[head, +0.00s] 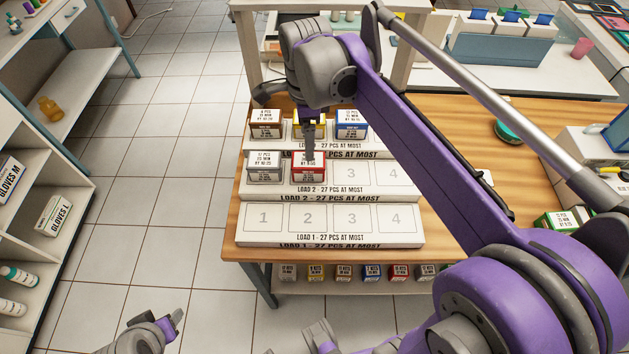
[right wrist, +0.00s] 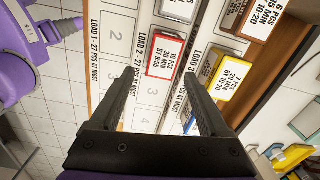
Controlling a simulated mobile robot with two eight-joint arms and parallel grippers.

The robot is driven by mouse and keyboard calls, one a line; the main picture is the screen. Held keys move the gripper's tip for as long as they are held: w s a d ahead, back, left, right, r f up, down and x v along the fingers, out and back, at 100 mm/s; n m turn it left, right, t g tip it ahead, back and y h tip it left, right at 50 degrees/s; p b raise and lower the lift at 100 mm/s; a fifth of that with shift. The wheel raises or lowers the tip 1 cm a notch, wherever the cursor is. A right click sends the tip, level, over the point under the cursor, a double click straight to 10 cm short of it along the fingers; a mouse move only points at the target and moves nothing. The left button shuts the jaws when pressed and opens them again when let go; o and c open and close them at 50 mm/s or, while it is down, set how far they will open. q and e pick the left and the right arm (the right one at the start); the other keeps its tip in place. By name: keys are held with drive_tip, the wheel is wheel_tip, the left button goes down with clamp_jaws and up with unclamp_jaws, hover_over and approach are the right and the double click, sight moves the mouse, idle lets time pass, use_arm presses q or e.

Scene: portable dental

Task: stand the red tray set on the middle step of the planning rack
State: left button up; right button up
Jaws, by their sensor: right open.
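The red tray set (head: 310,171) stands on slot 2 of the middle step, marked Load 2, of the white planning rack (head: 331,240). It also shows in the right wrist view (right wrist: 163,60), with its labelled top facing the camera. My right gripper (head: 309,152) is open and empty above the red set. In the right wrist view, its fingertips (right wrist: 159,76) are spread near the set's two sides, with no grip seen. In the head view, the finger hides part of the set. My left gripper (head: 172,325) is low at the bottom left, away from the rack; its opening is unclear.
A grey-white set (head: 265,168) stands in slot 1, left of the red one. Brown (head: 266,124), yellow (right wrist: 228,79) and blue (head: 351,124) sets stand on the top step. The front step and middle slots 3 and 4 are empty.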

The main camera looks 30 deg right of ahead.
drive_tip(key=s+a+f+n+t, duration=0.1)
drive_tip(key=s+a+f+n, duration=0.1)
drive_tip(key=s+f+n, duration=0.2)
drive_tip(key=s+a+f+n+t, duration=0.2)
drive_tip(key=s+f+n, duration=0.3)
drive_tip(key=n, duration=0.6)
drive_tip(key=s+a+f+n+t, duration=0.1)
drive_tip(key=s+a+f+n, duration=0.1)
drive_tip(key=s+f+n, duration=0.3)
drive_tip(key=shift+s+a+n+t, duration=0.1)
drive_tip(key=shift+s+n+t, duration=0.3)
drive_tip(key=shift+s+n, duration=0.7)
drive_tip(key=shift+w, duration=0.2)
drive_tip(key=shift+c, duration=0.2)
